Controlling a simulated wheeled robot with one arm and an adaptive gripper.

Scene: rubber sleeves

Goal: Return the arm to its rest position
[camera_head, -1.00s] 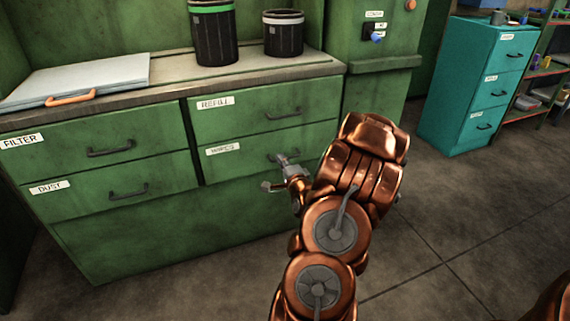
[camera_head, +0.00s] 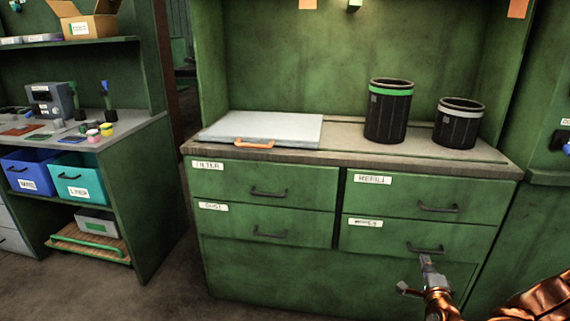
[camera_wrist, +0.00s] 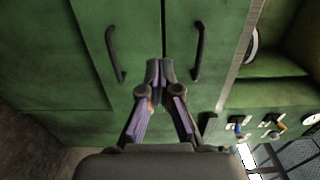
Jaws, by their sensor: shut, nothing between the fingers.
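My gripper (camera_head: 428,268) is at the lower right of the head view, with my copper arm running out of the frame. It is shut and empty. In the wrist view its fingertips (camera_wrist: 160,70) meet in front of the green drawer fronts, between two dark handles. In the head view the gripper overlaps the area just below the handle (camera_head: 425,249) of the lower right drawer (camera_head: 391,234). I cannot tell the exact gap, but nothing is held. Most of my arm is out of view.
The green cabinet's drawers all look closed. On its counter (camera_head: 345,140) are a grey flat case (camera_head: 265,129) with an orange handle, a green-banded bin (camera_head: 388,115) and a white-banded bin (camera_head: 458,125). A shelf unit with blue (camera_head: 28,172) and teal (camera_head: 78,182) bins stands left. Floor shows at lower left.

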